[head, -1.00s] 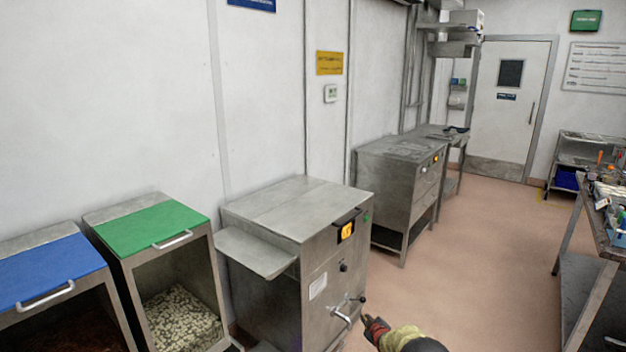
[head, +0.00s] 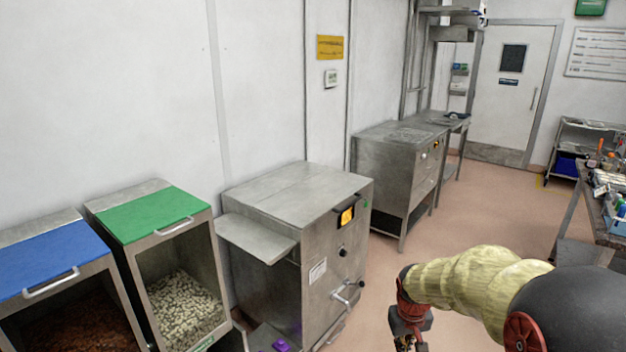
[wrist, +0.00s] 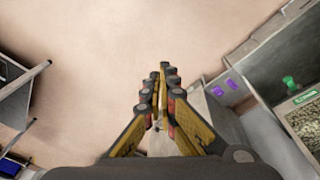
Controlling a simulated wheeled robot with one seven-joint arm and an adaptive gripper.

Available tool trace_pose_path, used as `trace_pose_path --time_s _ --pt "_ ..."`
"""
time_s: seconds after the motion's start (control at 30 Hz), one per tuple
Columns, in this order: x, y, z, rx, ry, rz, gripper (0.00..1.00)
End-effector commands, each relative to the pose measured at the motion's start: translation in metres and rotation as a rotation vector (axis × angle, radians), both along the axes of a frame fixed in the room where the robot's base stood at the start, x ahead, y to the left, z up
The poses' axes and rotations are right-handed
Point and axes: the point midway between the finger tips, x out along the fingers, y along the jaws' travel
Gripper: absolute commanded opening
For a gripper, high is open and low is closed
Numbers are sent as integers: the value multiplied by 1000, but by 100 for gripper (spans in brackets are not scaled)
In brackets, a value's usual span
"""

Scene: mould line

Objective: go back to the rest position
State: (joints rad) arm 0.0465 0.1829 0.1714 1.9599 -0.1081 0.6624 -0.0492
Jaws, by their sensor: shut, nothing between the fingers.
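My gripper (wrist: 161,75) is shut and empty in the wrist view, its yellow and black fingers together above the pinkish floor. In the head view my gripper (head: 408,344) hangs at the bottom edge, right of the steel machine (head: 270,195), with its tips partly cut off by the frame. It is apart from the machine's front and its handle (head: 345,292). My arm, in a yellowish sleeve, reaches in from the lower right.
A blue-lidded bin (head: 45,262) and a green-lidded bin (head: 150,213) with pale pellets stand at left. A steel cabinet (head: 385,165) stands farther back along the wall. A cluttered workbench (head: 608,208) is at right. The floor (head: 490,200) between is clear.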

Motion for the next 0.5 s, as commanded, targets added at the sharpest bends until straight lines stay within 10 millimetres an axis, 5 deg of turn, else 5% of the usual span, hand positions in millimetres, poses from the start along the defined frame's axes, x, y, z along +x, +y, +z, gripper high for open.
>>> trace_pose_path --time_s 0.2,0.5 --pt "-97 14 57 34 41 -64 0" --pt "-204 31 107 74 9 -94 0"
